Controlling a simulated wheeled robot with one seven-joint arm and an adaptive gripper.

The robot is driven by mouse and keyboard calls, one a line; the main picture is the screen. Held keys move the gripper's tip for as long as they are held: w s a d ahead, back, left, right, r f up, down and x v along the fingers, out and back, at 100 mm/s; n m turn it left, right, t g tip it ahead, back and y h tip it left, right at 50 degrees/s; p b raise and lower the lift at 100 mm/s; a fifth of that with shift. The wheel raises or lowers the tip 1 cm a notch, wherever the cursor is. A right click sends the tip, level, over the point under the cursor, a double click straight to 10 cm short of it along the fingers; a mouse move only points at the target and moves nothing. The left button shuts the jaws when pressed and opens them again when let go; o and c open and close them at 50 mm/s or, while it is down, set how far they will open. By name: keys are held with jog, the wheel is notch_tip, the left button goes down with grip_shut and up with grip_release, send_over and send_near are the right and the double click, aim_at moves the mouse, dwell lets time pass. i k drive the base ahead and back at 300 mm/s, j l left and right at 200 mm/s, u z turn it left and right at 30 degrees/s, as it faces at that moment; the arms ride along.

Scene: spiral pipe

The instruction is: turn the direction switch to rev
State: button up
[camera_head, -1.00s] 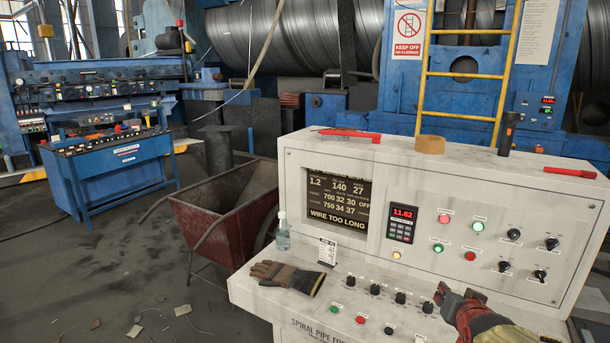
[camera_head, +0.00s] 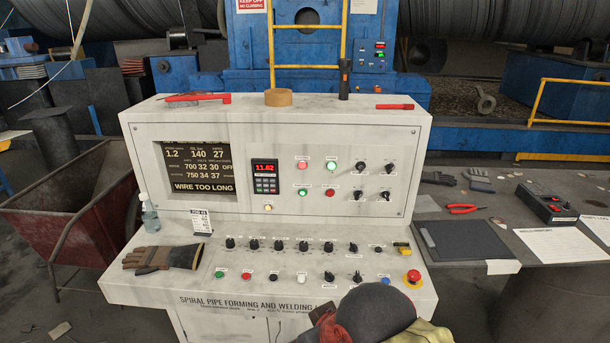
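The control console (camera_head: 145,160) stands in front of me, with black rotary switches on its upright panel and sloping desk. Four-way grouped switches sit at the upper right, one of them a black knob (camera_head: 389,167). Other black knobs line the desk, such as one with a pointer handle (camera_head: 356,276). The labels are too small to read, so I cannot tell which is the direction switch.
A red emergency button (camera_head: 412,277) sits at the desk's right end. A side table (camera_head: 460,272) with pliers, papers and a pendant box stands right. A red cart (camera_head: 78,226) is left.

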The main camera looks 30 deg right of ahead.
aim_at(390, 166)
jog(key=z, duration=1.3)
